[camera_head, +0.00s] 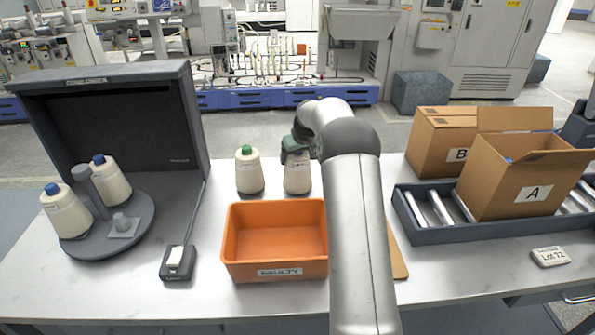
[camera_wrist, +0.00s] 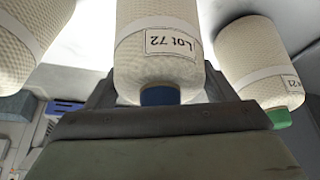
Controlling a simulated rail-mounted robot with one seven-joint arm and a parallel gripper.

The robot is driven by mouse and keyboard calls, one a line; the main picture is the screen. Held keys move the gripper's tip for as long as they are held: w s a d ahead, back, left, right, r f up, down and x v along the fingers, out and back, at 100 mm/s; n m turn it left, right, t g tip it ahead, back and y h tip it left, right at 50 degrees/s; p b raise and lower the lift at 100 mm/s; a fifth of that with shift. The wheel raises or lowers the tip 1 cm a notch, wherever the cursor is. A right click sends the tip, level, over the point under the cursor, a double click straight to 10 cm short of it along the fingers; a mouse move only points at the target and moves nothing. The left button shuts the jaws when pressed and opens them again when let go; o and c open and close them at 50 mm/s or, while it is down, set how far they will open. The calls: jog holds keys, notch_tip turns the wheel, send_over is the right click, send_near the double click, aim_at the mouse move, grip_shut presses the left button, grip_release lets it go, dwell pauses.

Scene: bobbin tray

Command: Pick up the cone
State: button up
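A cream cone (camera_head: 297,180) stands upright on the table behind the orange bin, its top covered by my gripper (camera_head: 294,152). The wrist view, which is upside down, shows this cone (camera_wrist: 158,55) with a blue tip and a "Lot 72" label. The dark gripper fingers lie on both sides of its tip end; whether they press on it is unclear. A green-tipped cone (camera_head: 249,171) stands just left of it, also in the wrist view (camera_wrist: 262,65). Another cone (camera_wrist: 28,40) shows partly at the wrist view's left edge. Two blue-tipped cones (camera_head: 110,182) (camera_head: 66,213) stand on a round grey turntable (camera_head: 100,243).
The orange "FAULTY" bin (camera_head: 275,269) stands in front of the upright cones. A dark booth (camera_head: 110,75) stands at left, with a small switch box (camera_head: 178,262) nearby. Carton A (camera_head: 525,185) sits on a roller conveyor (camera_head: 425,233) at right, with carton B (camera_head: 440,140) behind. My arm hides the table's middle.

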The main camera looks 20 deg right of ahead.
jog(key=c, duration=0.4)
jog(key=shift+c, duration=0.3)
jog(key=shift+r, duration=0.1)
jog(key=shift+r, duration=0.5)
notch_tip(320, 180, up, 2)
jog(key=shift+r+b, duration=0.15)
jog(key=shift+b, duration=0.15)
jog(key=s+a+r+b, duration=0.4)
jog(key=s+r, duration=0.5)
jog(key=s, duration=0.4)
jog(key=shift+a+r+b, duration=0.3)
jog(key=shift+a+b, duration=0.1)
jog(key=shift+a, duration=0.1)
